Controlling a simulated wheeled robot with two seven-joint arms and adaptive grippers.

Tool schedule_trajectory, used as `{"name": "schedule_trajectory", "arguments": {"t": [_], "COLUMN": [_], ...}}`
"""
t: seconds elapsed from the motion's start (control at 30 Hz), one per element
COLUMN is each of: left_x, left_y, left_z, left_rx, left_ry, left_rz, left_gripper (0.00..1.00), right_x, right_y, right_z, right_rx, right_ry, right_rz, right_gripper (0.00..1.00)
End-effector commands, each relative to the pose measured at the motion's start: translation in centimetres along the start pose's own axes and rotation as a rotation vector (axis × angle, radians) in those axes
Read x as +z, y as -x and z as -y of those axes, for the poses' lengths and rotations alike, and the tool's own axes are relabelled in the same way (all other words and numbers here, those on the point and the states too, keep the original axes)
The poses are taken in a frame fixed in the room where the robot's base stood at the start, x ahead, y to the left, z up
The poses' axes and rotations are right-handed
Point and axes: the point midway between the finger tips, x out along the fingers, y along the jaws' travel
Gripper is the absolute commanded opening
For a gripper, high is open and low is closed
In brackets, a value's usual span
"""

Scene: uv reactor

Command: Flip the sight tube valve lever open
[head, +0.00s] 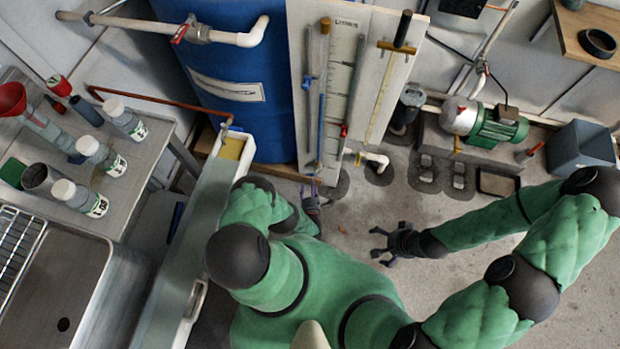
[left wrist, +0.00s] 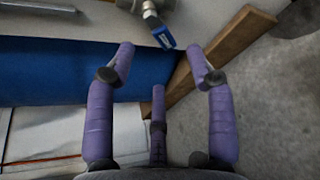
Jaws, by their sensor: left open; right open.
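A pale board (head: 290,22) with sight tubes and a "LITRES" scale stands against the blue tank (head: 235,60). A small blue lever (head: 307,82) is on its left tube, and a small red lever (head: 344,130) is lower right. In the left wrist view a metal valve (left wrist: 150,10) with a blue lever (left wrist: 163,38) is at the top, just beyond my fingertips and not touched. I cannot tell which head-view fitting it is. My left gripper (head: 316,200) is open and empty below the board; its spread fingers show in the wrist view (left wrist: 165,65). My right gripper (head: 382,246) is open and empty above the floor.
A wooden plank (left wrist: 225,55) lies right of the valve in the wrist view. A green motor pump (head: 490,125) and a grey bin (head: 580,150) stand to the right. A bench (head: 90,160) with bottles and a sink (head: 60,290) are left. Floor around my right gripper is clear.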

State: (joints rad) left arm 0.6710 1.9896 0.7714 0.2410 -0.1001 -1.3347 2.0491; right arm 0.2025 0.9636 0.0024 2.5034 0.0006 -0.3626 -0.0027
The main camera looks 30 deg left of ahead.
Motion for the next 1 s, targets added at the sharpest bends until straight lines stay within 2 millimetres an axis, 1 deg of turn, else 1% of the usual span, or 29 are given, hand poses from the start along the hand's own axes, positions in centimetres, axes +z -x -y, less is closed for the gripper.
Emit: {"name": "schedule_trajectory", "arguments": {"t": [0.03, 0.1, 0.2, 0.33, 0.5, 0.77, 0.8, 0.83, 0.87, 0.9, 0.97, 1.0], "left_x": [-0.1, -0.1, -0.1, -0.1, 0.0, 0.0, 0.0, 0.0, 0.0, 0.0, 0.0, 0.0], "left_y": [-1.2, -2.4, -3.9, -5.3, -6.1, -6.2, -6.2, -6.2, -6.2, -6.2, -6.2, -6.2], "left_z": [0.1, 0.2, 0.1, 0.1, 0.1, 0.0, 0.0, 0.0, 0.0, 0.0, 0.0, 0.0], "left_rx": [0.003, 0.002, 0.002, 0.001, -0.001, -0.001, -0.001, -0.001, -0.001, -0.001, -0.001, -0.001], "left_ry": [0.000, -0.001, -0.001, -0.001, -0.001, -0.001, -0.001, -0.001, -0.001, -0.001, -0.001, -0.001], "left_rz": [0.003, 0.003, 0.002, 0.001, 0.000, 0.000, 0.000, 0.000, 0.000, 0.000, 0.000, 0.000], "left_gripper": [0.54, 0.54, 0.54, 0.54, 0.54, 0.54, 0.49, 0.40, 0.32, 0.20, 0.03, 0.00], "right_x": [0.0, 0.0, -0.1, -0.1, -0.1, -0.1, -0.1, -0.1, -0.1, -0.1, -0.1, -0.1], "right_y": [-0.6, -1.1, -1.6, -2.1, -2.3, -2.3, -2.3, -2.3, -2.3, -2.3, -2.3, -2.3], "right_z": [-0.2, -0.4, -0.6, -0.7, -0.8, -0.8, -0.8, -0.8, -0.8, -0.8, -0.8, -0.8], "right_rx": [0.000, 0.000, 0.000, 0.000, 0.000, 0.000, 0.000, 0.000, 0.000, 0.000, 0.000, 0.000], "right_ry": [0.000, 0.000, 0.000, 0.000, 0.000, 0.000, 0.000, 0.000, 0.000, 0.000, 0.000, 0.000], "right_rz": [0.000, 0.000, 0.000, 0.000, 0.000, 0.000, 0.000, 0.000, 0.000, 0.000, 0.000, 0.000], "right_gripper": [1.00, 1.00, 1.00, 1.00, 1.00, 1.00, 1.00, 1.00, 1.00, 1.00, 1.00, 1.00]}}
